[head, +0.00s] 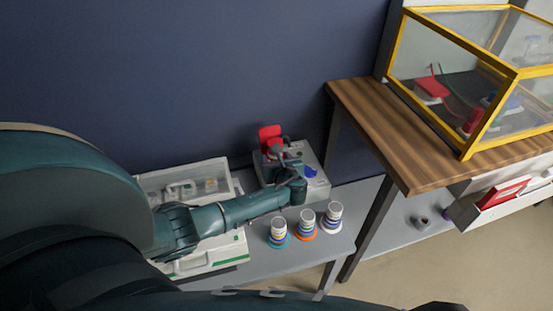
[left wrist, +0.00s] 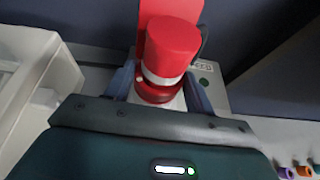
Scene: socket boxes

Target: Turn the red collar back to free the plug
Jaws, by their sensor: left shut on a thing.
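The grey socket box (head: 322,185) stands on the low bench by the wall, with an upright red flap (head: 270,133) at its back and a blue cover on its right. In the left wrist view the red plug (left wrist: 173,42) stands in the socket, with a pale band under it and the red collar (left wrist: 156,94) at its base. My left gripper (left wrist: 160,88) has one finger on each side of the collar and is shut on it. In the head view my left gripper (head: 280,152) partly hides the plug and collar. My right gripper is not in view.
A white case (head: 222,172) with small parts stands left of the box. Stacks of coloured rings (head: 306,224) stand in front of it. A wooden table (head: 375,115) with a yellow-framed clear case (head: 463,150) is at the right. A dark blue wall is close behind.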

